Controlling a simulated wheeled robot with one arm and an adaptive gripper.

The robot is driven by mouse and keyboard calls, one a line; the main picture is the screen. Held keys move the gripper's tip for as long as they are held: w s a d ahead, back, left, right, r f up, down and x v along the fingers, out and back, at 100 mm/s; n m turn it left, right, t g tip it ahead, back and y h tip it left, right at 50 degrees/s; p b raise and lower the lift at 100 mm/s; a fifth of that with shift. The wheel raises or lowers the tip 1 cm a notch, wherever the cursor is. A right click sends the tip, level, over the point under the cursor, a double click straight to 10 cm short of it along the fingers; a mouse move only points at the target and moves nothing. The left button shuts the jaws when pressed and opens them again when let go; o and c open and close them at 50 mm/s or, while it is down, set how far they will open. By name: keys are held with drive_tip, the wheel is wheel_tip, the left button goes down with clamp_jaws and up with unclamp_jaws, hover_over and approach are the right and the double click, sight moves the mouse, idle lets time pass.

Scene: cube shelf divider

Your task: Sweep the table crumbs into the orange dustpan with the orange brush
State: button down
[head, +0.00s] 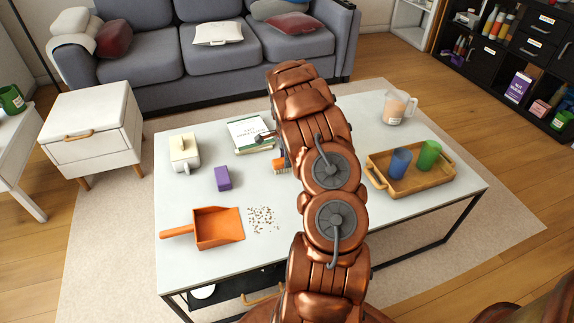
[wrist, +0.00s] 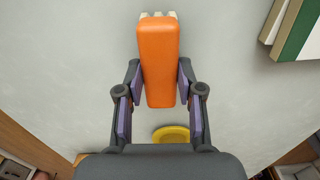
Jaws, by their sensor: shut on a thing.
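The orange brush (head: 281,166) is in my gripper (wrist: 160,84), over the middle of the white table (head: 180,275). In the wrist view the brush's orange block (wrist: 157,50) sits between both finger pads, with pale bristles at its far end. I cannot tell whether the bristles touch the table. The crumbs (head: 262,219) lie in a loose patch, left of and nearer than the brush. The orange dustpan (head: 218,228) lies just left of the crumbs, its open side toward them and its handle pointing left. My arm hides part of the table and most of the gripper in the head view.
A purple box (head: 222,178) stands behind the dustpan. A lidded white pot (head: 185,152) and a book (head: 250,133) are farther back. A wooden tray (head: 425,187) with blue (head: 400,162) and green (head: 429,154) cups is at right, a pitcher (head: 397,107) behind it. A yellow round thing (wrist: 171,134) shows below the brush.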

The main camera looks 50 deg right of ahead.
idle(0.4)
drive_tip(key=shift+r+p, duration=0.55)
drive_tip(key=shift+r, duration=1.95)
